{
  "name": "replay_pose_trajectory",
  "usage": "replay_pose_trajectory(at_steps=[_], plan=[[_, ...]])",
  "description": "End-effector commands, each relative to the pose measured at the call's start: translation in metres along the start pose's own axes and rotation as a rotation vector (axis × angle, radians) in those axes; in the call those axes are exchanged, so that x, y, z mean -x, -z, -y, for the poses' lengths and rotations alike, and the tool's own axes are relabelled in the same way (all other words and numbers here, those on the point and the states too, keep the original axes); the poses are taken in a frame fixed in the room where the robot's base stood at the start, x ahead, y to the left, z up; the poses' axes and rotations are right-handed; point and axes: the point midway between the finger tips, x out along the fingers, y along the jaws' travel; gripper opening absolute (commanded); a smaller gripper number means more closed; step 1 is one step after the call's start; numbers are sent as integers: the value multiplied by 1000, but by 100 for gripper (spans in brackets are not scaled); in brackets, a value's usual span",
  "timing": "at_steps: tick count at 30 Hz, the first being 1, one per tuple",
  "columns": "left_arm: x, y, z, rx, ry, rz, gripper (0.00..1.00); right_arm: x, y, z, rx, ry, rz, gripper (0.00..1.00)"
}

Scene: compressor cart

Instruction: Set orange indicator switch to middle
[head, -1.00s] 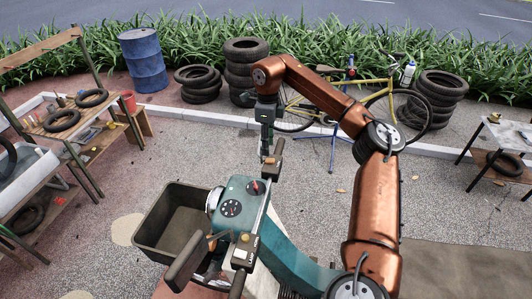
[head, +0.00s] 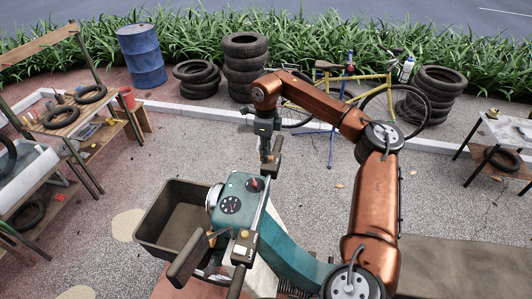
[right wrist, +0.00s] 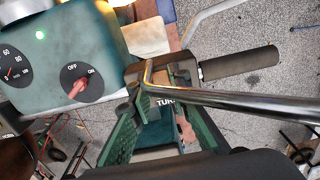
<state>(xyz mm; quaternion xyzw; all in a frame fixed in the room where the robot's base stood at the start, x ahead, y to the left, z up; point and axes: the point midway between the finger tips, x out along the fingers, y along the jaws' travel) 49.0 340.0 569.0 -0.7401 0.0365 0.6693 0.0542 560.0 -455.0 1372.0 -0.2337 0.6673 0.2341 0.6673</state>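The cart's teal control box (head: 240,195) stands at lower centre, with a dial and red knob on top. My right gripper (head: 268,154) comes down from above beside the far handlebar grip (head: 278,158). In the right wrist view, my right gripper's green fingers (right wrist: 160,130) are apart, around a dark housing with a "TURN" label (right wrist: 165,101). My left gripper is not in view.
In the right wrist view, a red OFF/ON knob (right wrist: 78,87) and a lit green lamp (right wrist: 40,35) are on the control box. A dark bin (head: 165,222) stands left of the box. Shelves (head: 75,125) stand at left.

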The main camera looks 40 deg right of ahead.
Motion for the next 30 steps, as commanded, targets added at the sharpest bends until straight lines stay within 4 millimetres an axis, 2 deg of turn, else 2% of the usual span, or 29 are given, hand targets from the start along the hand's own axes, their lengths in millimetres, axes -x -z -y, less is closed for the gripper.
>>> replay_pose_trajectory(at_steps=[6,13,24,30], plan=[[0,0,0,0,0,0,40,0,0,0,0,0,0,0],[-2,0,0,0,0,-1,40,-1,1,0,-1,0,7,0],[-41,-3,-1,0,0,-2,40,-3,6,1,-2,0,177,0],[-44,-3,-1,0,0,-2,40,1,6,0,0,1,210,0]])
